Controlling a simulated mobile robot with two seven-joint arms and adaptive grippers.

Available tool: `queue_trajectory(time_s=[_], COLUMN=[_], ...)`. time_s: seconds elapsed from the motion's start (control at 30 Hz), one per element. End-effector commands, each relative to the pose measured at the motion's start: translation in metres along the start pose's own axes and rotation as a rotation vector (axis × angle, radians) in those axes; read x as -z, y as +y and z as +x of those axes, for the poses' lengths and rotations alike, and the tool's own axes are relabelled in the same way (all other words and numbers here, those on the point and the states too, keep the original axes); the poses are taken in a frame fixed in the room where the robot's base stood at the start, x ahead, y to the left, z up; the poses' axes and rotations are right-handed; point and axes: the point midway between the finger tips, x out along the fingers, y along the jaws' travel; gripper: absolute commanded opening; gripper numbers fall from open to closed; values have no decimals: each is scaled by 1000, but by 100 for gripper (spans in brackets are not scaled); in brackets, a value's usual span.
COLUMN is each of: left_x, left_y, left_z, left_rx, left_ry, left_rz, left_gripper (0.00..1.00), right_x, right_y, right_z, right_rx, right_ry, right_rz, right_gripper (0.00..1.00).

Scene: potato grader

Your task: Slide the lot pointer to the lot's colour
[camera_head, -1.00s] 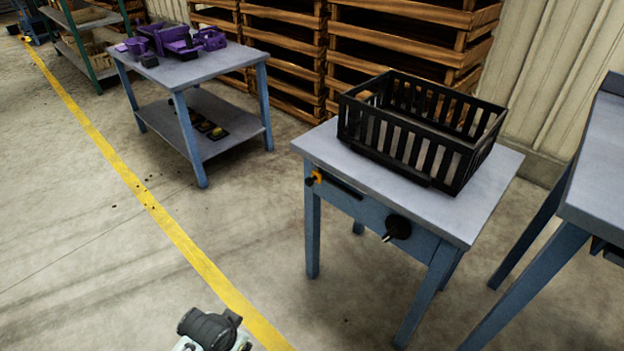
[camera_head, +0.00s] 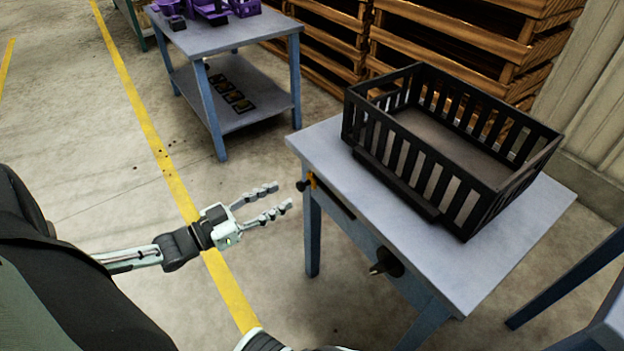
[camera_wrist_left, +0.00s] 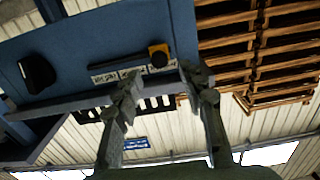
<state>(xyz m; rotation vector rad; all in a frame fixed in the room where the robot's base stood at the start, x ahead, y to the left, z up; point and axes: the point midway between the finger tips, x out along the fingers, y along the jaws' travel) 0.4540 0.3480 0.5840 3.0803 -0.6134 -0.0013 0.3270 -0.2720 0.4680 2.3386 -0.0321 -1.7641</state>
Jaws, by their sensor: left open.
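The lot pointer (camera_head: 309,181), orange with a black knob, sits at the left end of a dark slot on the front of the blue-grey table (camera_head: 322,150). In the left wrist view the pointer (camera_wrist_left: 158,54) is at the right end of the slot, because that picture is turned over. Small white labels (camera_wrist_left: 118,74) with dark marks lie along the slot; their colours cannot be read. My left gripper (camera_head: 283,197) is open and empty, its fingertips just left of the pointer and apart from it. My right gripper's fingers are not visible.
A black slatted crate (camera_head: 400,150) stands on the tabletop and looks empty. A black round knob (camera_head: 387,262) sits on the table front, right of the slot. A second table (camera_head: 205,38) with purple bins stands behind left. Wooden pallets (camera_head: 430,45) are stacked behind.

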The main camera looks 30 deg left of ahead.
Motion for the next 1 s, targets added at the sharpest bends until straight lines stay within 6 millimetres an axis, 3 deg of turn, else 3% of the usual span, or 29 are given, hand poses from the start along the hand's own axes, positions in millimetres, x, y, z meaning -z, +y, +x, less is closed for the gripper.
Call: queue_trajectory(time_s=[0.4, 0.8, 1.0], left_x=[0, 0, 0], left_y=[0, 0, 0], left_z=[63, 73, 73], left_rx=[1, 1, 1], left_ry=[3, 0, 0], left_rz=[1, 1, 1], left_gripper=[41, 41, 18], right_x=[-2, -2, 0], right_y=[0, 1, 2], right_z=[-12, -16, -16], right_rx=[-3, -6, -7], right_ry=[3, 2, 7], right_rz=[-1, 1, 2], right_gripper=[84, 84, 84])
